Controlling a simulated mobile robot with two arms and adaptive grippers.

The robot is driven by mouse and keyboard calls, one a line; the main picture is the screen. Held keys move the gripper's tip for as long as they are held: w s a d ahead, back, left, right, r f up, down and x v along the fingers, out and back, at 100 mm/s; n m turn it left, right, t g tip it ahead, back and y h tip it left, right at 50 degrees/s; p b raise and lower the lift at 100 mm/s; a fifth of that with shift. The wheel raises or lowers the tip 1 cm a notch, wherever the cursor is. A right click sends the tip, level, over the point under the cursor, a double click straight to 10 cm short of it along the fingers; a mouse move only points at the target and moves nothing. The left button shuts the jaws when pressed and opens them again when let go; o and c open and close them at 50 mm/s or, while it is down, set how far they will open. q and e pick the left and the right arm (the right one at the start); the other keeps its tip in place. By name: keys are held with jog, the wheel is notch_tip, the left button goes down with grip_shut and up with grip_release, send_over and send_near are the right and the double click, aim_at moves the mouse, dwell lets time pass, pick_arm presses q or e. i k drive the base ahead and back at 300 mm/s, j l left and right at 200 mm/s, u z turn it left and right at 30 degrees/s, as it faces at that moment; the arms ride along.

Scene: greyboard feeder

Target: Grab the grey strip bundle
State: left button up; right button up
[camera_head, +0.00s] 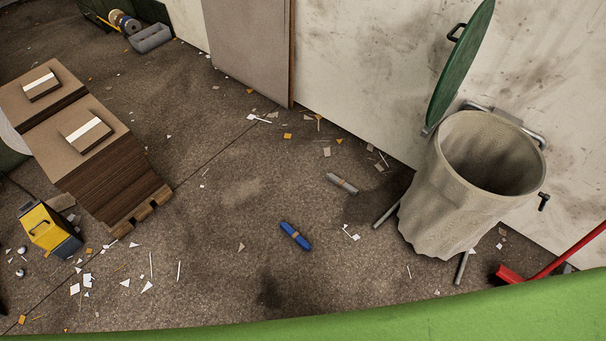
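A small grey bundle (342,183) with a tan band around its middle lies on the floor, left of the waste bin. It looks like the grey strip bundle, though single strips are too small to make out. A blue bundle (295,236) with a similar tan band lies on the floor nearer to me and to the left. Neither of my grippers shows in the head view.
An open bin (440,215) with a green lid (461,65) stands against the wall. Stacked boards on a pallet (142,214) and a yellow box (45,227) are at left. A red broom (511,274) is at right. Paper scraps litter the floor. A green surface (480,315) crosses the bottom.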

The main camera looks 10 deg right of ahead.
aim_at(342, 183)
jog(key=i+j+u, duration=0.8)
jog(key=i, duration=0.3)
jog(key=i+z, duration=0.6)
jog(key=z, duration=0.15)
jog(key=i+j+z, duration=0.15)
jog(key=i+z, duration=0.25)
jog(key=i+j+z, duration=0.15)
jog(key=z, duration=0.25)
jog(key=j, duration=0.1)
